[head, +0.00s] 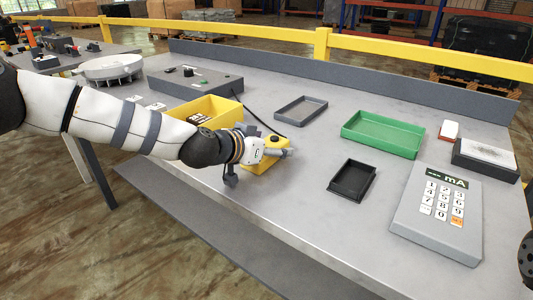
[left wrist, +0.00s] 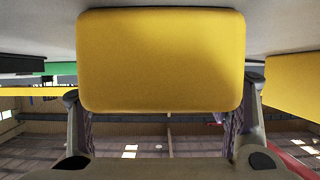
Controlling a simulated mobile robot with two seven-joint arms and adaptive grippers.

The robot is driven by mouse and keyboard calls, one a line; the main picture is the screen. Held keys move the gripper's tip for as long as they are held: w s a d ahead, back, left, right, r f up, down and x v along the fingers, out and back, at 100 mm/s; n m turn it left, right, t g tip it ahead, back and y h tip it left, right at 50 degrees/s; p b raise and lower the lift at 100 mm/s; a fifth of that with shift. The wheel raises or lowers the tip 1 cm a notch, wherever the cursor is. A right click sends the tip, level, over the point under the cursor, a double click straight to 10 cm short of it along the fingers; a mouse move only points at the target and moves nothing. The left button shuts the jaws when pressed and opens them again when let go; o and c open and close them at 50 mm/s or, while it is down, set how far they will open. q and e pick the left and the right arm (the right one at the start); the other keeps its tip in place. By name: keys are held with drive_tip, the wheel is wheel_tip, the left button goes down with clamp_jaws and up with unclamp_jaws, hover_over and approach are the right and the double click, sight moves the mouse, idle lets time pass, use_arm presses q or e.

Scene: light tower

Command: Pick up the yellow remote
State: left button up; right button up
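The yellow remote (head: 266,158) is a small box near the front edge of the grey table, with a dark button on top. It fills the upper middle of the left wrist view (left wrist: 160,60), which is upside down. My left gripper (head: 276,152) is level with it, one finger on each side, close against its sides. Whether the fingers press on it cannot be told. The remote is at or very near the table top. My right gripper is not visible; only a dark part of my right arm shows at the right edge.
A yellow bin (head: 228,106) stands left of the remote, partly behind my left arm. A black cable (head: 262,122) runs behind it. A grey tray (head: 300,109), green tray (head: 383,133), black tray (head: 352,180) and keypad panel (head: 438,235) lie to the right. Table in front is clear.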

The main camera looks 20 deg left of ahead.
use_arm(q)
drive_tip(key=shift+r, duration=0.1)
drive_tip(key=c, duration=1.4)
